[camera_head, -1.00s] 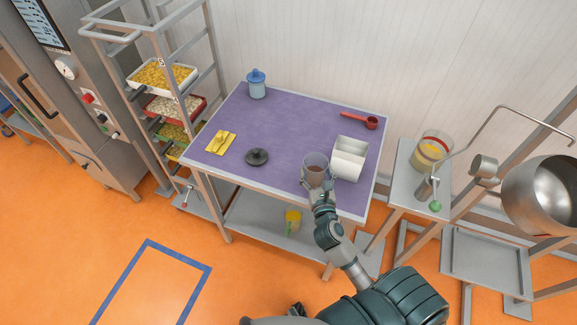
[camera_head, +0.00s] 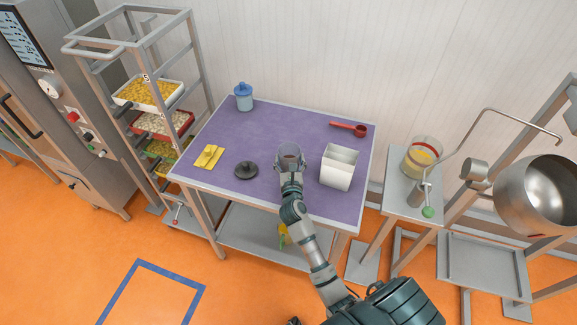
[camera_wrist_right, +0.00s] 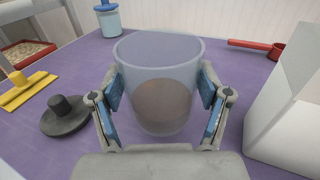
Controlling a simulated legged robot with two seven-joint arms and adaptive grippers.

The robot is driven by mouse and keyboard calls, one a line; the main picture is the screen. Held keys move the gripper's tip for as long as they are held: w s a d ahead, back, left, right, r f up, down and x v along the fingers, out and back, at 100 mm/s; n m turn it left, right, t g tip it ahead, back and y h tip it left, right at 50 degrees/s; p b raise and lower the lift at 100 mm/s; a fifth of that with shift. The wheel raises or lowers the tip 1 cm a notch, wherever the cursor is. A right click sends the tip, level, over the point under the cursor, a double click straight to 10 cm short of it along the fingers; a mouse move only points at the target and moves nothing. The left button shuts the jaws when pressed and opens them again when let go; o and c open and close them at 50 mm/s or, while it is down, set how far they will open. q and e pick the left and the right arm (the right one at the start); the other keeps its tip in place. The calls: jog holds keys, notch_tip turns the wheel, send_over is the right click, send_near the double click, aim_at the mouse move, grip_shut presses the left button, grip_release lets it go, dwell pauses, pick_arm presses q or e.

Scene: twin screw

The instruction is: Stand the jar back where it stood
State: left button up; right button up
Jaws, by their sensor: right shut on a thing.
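The clear jar (camera_head: 291,155) with brown contents is held upright in my right gripper (camera_head: 291,167) over the purple table top (camera_head: 300,118). In the right wrist view the jar (camera_wrist_right: 158,75) sits between the two blue-padded fingers of the right gripper (camera_wrist_right: 162,105), which press on its sides. Its mouth is open, with no lid on it. I cannot tell whether its base touches the table. A dark round lid with a knob (camera_head: 246,170) lies on the table to the left of the jar. My left gripper is not in view.
A white open box (camera_head: 339,167) stands close to the right of the jar. A red scoop (camera_head: 348,129) lies at the back right, a blue-lidded jar (camera_head: 243,97) stands at the back left, and a yellow tool (camera_head: 208,156) lies at the left. The table's middle back is clear.

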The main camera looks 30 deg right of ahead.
jog(key=f, duration=0.1)
jog(key=f+b, duration=0.1)
jog(key=f, duration=0.1)
jog(key=shift+w+d, duration=0.2)
jog(key=shift+d, duration=0.15)
jog(key=shift+f, duration=0.45)
jog(key=shift+d, duration=0.1)
jog(key=shift+a+r, duration=0.1)
jog(key=shift+a, duration=0.3)
jog(key=o, duration=1.2)
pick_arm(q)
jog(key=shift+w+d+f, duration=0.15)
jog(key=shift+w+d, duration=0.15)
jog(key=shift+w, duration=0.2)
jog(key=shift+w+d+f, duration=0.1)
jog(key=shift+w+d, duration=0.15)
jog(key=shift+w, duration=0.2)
pick_arm(e)
jog(key=shift+o, duration=0.2)
jog(key=shift+d, duration=0.15)
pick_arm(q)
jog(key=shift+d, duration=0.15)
pick_arm(e)
jog(key=shift+d, duration=0.1)
